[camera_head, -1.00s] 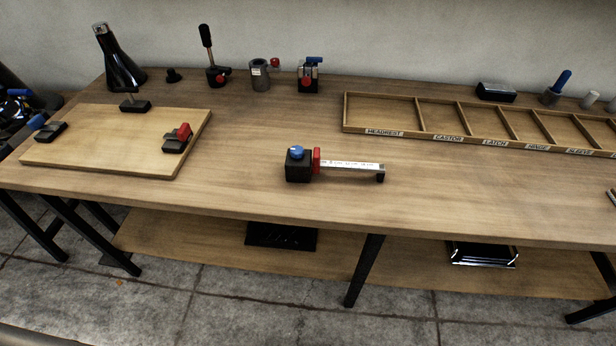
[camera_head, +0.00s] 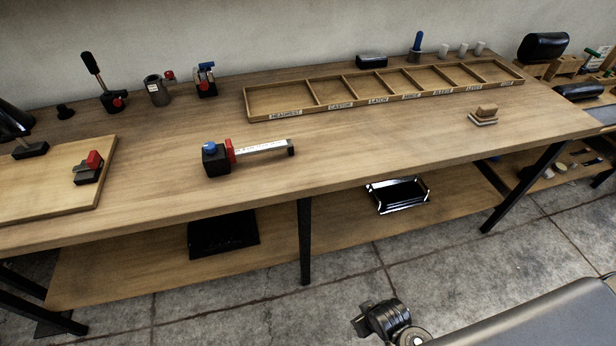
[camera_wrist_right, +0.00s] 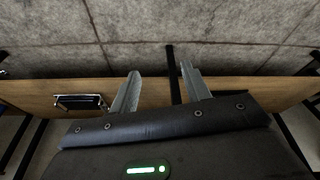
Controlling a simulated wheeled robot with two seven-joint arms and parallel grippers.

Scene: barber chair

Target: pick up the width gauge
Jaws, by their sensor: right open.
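The width gauge (camera_head: 262,147) lies on the workbench in the head view, left of the middle and near the front edge. It has a black block with a blue knob, a red slider and a pale ruled bar that points right to a small dark end. My right gripper (camera_wrist_right: 160,72) shows only in the right wrist view. Its two grey fingers are spread apart with nothing between them. It is away from the gauge, with floor and a wooden shelf edge beyond it. My left gripper is in no frame.
A labelled wooden tray (camera_head: 385,94) lies behind and right of the gauge. Small tools stand along the back. The benchtop around the gauge is clear.

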